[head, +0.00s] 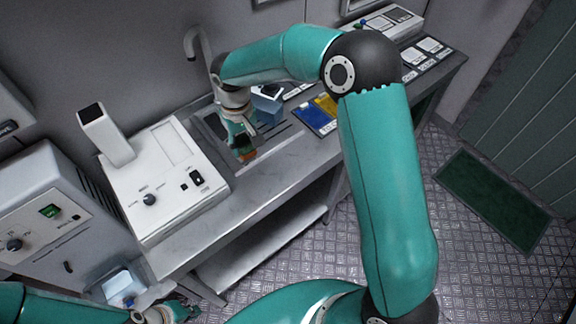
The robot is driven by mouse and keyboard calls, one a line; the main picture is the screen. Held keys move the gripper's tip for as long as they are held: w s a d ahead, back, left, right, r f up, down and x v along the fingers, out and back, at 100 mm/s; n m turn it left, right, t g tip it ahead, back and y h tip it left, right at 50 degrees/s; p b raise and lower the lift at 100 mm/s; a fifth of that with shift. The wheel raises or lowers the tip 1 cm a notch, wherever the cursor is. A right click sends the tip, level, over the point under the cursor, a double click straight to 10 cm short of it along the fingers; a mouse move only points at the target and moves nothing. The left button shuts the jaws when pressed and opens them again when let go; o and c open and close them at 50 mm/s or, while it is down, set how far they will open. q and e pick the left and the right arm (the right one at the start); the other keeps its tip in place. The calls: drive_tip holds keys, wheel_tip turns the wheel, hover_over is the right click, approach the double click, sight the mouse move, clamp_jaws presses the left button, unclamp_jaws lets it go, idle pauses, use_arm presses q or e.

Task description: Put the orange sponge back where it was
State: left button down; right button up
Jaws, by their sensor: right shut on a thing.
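The orange sponge (248,156) is small in the head view, at the lower end of my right gripper (243,148). The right gripper is shut on it, pointing down over the front part of the grey counter (262,170), near the sink. I cannot tell whether the sponge touches the counter. My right arm and gripper hide part of the sink (215,126) behind them. My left gripper (185,312) is at the bottom left, low in front of the counter and far from the sponge; its fingers are too small and blurred to read.
A white instrument (165,178) fills the counter's left part. A blue box (267,107) stands just right of the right gripper. Blue and yellow cards (314,119) lie further right. A pale container (122,286) is near my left gripper. A green mat (492,200) lies on the floor.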

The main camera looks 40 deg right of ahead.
drive_tip(key=d+r+b, duration=0.2)
drive_tip(key=d+b, duration=0.5)
wheel_tip(320, 180, up, 2)
drive_tip(key=r+n+b, duration=0.1)
drive_tip(key=b, duration=0.4)
hover_over(290, 167)
wheel_tip(290, 167, down, 19)
drive_tip(key=shift+a+f, duration=0.1)
drive_tip(key=o, duration=1.2)
